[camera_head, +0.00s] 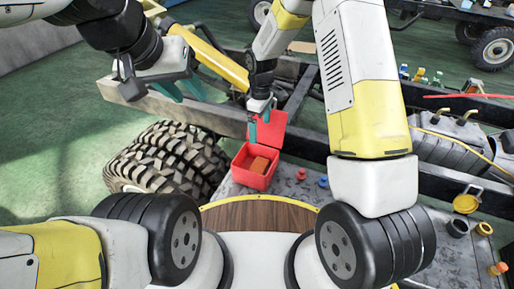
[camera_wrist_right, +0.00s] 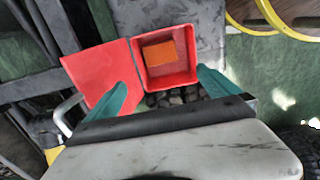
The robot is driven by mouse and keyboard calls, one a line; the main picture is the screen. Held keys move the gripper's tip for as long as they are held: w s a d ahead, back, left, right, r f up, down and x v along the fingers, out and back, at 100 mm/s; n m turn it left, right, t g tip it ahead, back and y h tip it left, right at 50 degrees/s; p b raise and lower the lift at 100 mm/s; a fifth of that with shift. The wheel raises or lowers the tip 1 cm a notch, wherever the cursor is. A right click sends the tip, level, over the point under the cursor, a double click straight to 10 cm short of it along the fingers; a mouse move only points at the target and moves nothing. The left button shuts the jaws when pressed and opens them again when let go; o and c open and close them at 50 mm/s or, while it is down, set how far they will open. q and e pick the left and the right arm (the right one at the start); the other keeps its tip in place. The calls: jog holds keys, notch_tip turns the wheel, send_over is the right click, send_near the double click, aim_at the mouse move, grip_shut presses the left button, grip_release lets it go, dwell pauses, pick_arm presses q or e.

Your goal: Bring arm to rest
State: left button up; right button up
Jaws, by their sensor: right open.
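My right gripper (camera_head: 262,118) hangs above the red box (camera_head: 241,176), close to its raised red lid (camera_head: 271,133). In the right wrist view its teal fingers (camera_wrist_right: 163,90) are spread wide with nothing between them, and the box (camera_wrist_right: 192,68) lies beyond them. The box is open, its lid (camera_wrist_right: 98,70) swung to the left in that view. An orange-brown block (camera_head: 259,165) lies inside the box; it also shows in the right wrist view (camera_wrist_right: 160,55). My left gripper (camera_head: 182,90) is at the upper left, over the chassis beam, its teal fingers apart and empty.
A big knobbly tyre (camera_head: 165,160) stands left of the box. A grey work surface (camera_head: 299,186) with small red and blue parts lies to its right. Chassis rails (camera_head: 315,145) run behind. A yellow cup (camera_head: 466,203) and several small parts sit at the right.

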dwell(0.3)
jog(key=s+d+r+m+t+y, duration=0.1)
jog(key=s+d+r+m, duration=0.3)
jog(key=r, duration=0.7)
jog(key=s+d+r+m+t, duration=0.25)
jog(key=s+d+r, duration=0.25)
jog(key=r, duration=0.6)
jog(key=s+d+r+m+t, duration=0.1)
jog(key=s+d+r+m, duration=0.1)
jog(key=s, duration=0.6)
jog(key=s+d+r+m+t+y, duration=0.1)
jog(key=s+d+r+m, duration=0.2)
jog(key=s, duration=0.5)
notch_tip(320, 180, up, 2)
jog(key=shift+m+t, duration=0.35)
jog(key=shift+m, duration=0.4)
jog(key=shift+s+d, duration=0.1)
